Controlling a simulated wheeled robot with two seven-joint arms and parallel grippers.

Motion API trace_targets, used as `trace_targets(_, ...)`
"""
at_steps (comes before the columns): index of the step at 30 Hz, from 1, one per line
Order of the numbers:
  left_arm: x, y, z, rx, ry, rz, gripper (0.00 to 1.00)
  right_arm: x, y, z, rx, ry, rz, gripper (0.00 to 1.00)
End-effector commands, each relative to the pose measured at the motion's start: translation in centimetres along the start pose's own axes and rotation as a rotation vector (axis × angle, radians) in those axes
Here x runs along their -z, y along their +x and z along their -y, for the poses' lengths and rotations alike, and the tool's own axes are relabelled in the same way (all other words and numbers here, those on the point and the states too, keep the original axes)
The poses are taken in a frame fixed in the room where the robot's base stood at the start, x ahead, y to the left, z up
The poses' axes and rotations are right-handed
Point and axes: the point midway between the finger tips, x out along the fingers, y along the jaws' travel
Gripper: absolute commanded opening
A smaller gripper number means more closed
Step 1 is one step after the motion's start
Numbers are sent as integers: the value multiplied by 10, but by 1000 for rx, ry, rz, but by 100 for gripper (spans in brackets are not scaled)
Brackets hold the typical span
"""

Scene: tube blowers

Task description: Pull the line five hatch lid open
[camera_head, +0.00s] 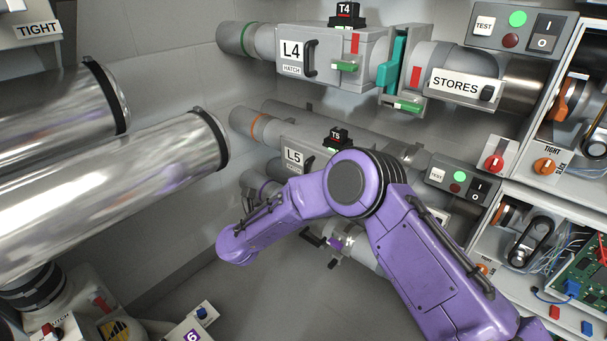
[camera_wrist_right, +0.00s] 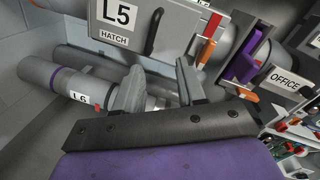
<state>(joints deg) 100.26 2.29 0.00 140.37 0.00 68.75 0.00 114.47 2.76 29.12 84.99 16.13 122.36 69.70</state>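The line five hatch lid (camera_wrist_right: 180,38) is a grey panel with an "L5 HATCH" label and a black bar handle (camera_wrist_right: 153,32); it appears shut. In the head view the L5 box (camera_head: 292,158) is partly hidden by my purple right arm. In the right wrist view my right gripper (camera_wrist_right: 160,70) is open, its two grey fingers spread just below the handle, with nothing seen between them but the pipework behind. I cannot tell whether a finger touches the lid. The right fingers are not clear in the head view. My left gripper is not in view.
The L4 hatch box (camera_head: 330,55) sits above L5. The L6 pipe (camera_wrist_right: 60,82) runs below. An orange latch (camera_wrist_right: 207,50) and a purple gate (camera_wrist_right: 242,66) are right of the lid. Large shiny tubes (camera_head: 110,185) fill the left. A test panel (camera_head: 458,180) stands right of L5.

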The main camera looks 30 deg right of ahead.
Motion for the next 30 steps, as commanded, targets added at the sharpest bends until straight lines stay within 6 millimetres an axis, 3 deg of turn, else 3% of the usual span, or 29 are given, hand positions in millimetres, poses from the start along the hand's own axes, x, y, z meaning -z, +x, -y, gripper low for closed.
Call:
trace_targets(3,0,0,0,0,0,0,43,-12,1,-5,-25,293,31,40)
trace_targets(7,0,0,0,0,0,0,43,-14,1,-6,-35,453,36,40)
trace_targets(11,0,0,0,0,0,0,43,-14,13,-6,-33,484,35,40)
trace_targets(22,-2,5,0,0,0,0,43,-17,90,-8,-32,481,35,40)
trace_targets(30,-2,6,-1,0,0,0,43,-18,107,-9,-35,478,36,40)
